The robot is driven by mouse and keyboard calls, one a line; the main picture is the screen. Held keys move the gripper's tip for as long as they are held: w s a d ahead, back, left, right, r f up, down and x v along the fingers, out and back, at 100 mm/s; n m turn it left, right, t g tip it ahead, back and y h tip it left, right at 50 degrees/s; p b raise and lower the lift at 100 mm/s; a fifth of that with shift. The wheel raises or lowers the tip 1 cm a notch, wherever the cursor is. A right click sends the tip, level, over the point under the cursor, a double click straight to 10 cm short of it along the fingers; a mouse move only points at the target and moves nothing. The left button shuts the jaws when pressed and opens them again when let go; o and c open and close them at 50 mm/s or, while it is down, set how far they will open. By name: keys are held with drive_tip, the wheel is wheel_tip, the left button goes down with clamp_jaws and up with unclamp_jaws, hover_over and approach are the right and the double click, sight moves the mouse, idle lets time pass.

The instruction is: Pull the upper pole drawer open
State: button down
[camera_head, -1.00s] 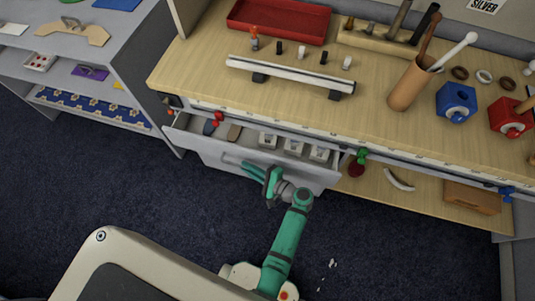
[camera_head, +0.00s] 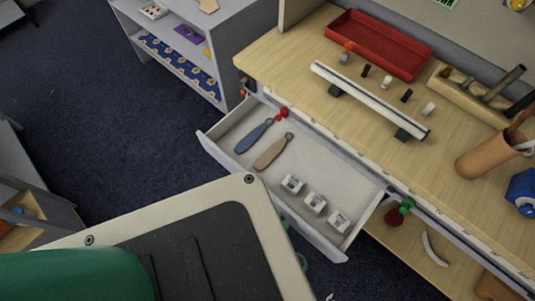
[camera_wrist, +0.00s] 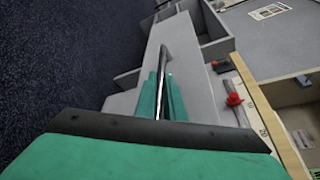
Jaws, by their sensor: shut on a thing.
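The upper drawer (camera_head: 325,168) under the wooden bench stands pulled well out in the head view. Inside lie a blue-handled tool (camera_head: 254,136), a tan-handled tool (camera_head: 273,152) and three small white blocks (camera_head: 315,202). In the wrist view, the teal fingers of my gripper (camera_wrist: 161,98) are shut on the metal bar handle (camera_wrist: 164,62) of the light grey drawer front (camera_wrist: 196,88). In the head view my own body hides most of the gripper and the handle; only small teal bits show beside the drawer front.
The bench top (camera_head: 300,60) holds a red tray (camera_head: 378,44), a white rail (camera_head: 368,100) and a brown cup (camera_head: 487,155). A lower shelf (camera_head: 415,255) sits under the bench at right. A grey shelf unit (camera_head: 235,30) stands at left. Dark floor is clear left of the drawer.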

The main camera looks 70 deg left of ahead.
drive_tip(key=shift+s, duration=0.2)
drive_tip(key=c, duration=1.8)
unclamp_jaws()
drive_tip(key=shift+c, duration=0.2)
drive_tip(key=shift+w, duration=0.1)
drive_tip(key=v, duration=1.1)
